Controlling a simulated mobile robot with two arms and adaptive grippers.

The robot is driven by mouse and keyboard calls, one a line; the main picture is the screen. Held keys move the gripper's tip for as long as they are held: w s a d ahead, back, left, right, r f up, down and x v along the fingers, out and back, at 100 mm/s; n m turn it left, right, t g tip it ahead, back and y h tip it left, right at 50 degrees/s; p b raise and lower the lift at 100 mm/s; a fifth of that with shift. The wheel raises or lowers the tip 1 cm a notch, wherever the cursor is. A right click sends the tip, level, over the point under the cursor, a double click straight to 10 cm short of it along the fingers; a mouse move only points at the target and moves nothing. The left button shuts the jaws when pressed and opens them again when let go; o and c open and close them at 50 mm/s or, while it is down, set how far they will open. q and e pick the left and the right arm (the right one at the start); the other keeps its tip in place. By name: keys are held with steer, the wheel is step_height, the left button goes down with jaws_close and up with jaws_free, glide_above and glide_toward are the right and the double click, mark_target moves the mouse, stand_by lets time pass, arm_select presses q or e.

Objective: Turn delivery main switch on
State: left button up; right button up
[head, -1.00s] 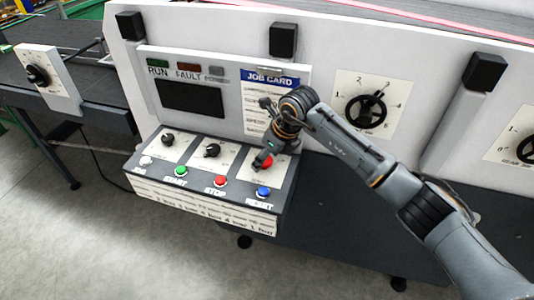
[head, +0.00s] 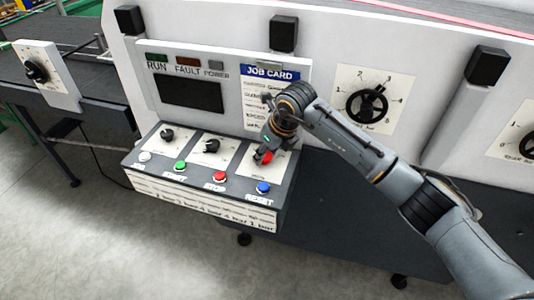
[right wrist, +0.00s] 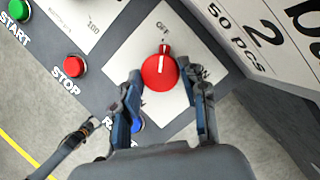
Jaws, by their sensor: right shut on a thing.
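The delivery main switch appears to be the red rotary knob (head: 267,157) at the right end of the sloped control box. In the right wrist view the red knob (right wrist: 159,72) sits on a white plate, its white mark pointing towards the OFF label. My right gripper (head: 262,158) is down at this knob. In the right wrist view its two fingers (right wrist: 165,82) are on either side of the knob, shut on it. A dark gripper-like part (right wrist: 75,138), perhaps my left gripper, shows at lower left there; its jaws cannot be made out.
The green START (head: 180,166), red STOP (head: 219,177) and blue RESET (head: 263,187) buttons line the box's front, close to my right fingers. Two black knobs (head: 211,146) are to the left. A black handwheel (head: 367,103) is on the panel at right.

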steer(key=shift+f+m+t+b, duration=0.15)
steer(key=shift+m+t+b, duration=0.15)
steer(key=shift+m+b, duration=0.4)
steer(key=m+h+b, duration=0.1)
steer(key=m+b, duration=0.2)
steer(key=m+h+b, duration=0.1)
steer(key=m+b, duration=0.2)
steer(key=a+m+h+b, duration=0.1)
steer(key=m+b, duration=0.2)
steer(key=shift+s+t+h+b, duration=0.1)
steer(key=shift+t+h+b, duration=0.2)
steer(key=shift+t+h, duration=0.1)
steer(key=m+h+b, duration=0.1)
steer(key=m+b, duration=0.1)
steer(key=m, duration=0.1)
steer(key=shift+m+g+b, duration=0.3)
steer(key=shift+b, duration=0.05)
steer(key=shift+a+m+h+b, duration=0.1)
steer(key=shift+m+h+b, duration=0.5)
steer(key=shift+m, duration=0.6)
steer(key=shift+g, duration=0.3)
steer(key=o, duration=1.1)
steer(key=shift+r, duration=0.3)
